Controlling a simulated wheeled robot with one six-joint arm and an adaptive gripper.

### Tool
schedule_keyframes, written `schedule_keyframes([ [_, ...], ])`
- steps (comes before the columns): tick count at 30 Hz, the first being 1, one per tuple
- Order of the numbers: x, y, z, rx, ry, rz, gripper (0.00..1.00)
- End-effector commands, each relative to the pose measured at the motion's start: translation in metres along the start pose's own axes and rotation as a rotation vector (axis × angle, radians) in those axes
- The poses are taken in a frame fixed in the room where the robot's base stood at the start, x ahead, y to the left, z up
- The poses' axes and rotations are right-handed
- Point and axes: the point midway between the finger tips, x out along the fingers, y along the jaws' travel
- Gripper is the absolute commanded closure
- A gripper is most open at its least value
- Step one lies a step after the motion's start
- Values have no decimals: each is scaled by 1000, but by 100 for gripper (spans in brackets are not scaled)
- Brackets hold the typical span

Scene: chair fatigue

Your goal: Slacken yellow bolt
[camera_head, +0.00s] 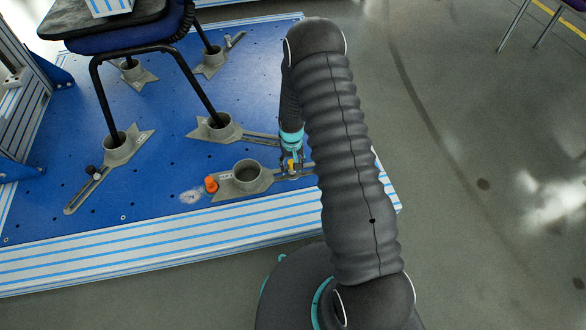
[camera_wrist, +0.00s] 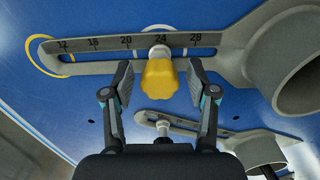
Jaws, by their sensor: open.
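The yellow bolt (camera_wrist: 159,79) has a lobed knob head and sits in the slot of a grey slotted arm (camera_wrist: 100,52) near the 24 mark in the wrist view. My gripper (camera_wrist: 160,88) is open, with one finger on each side of the yellow knob. Gaps show between both pads and the knob, so it is not held. In the head view the yellow bolt (camera_head: 291,164) shows small just below my gripper (camera_head: 291,160), beside the grey cup (camera_head: 247,177) of the same clamp. My arm hides part of the area to its right.
An orange knob (camera_head: 211,184) stands left of the grey cup. A black chair frame (camera_head: 98,85) stands in other grey clamps on the blue platform (camera_head: 165,188). The platform's striped front edge (camera_head: 130,251) is close by. Open floor (camera_head: 470,230) lies to the right.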

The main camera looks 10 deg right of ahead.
Motion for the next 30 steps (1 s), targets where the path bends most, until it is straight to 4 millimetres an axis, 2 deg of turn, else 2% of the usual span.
schedule_keyframes([
  [6, 0, 0, 0, 31, 0, 0, 42],
  [16, 1, 0, 0, 326, -1, 0, 42],
  [26, 0, 0, 0, 355, -1, 0, 42],
  [30, 1, 0, 0, 442, 0, 0, 42],
])
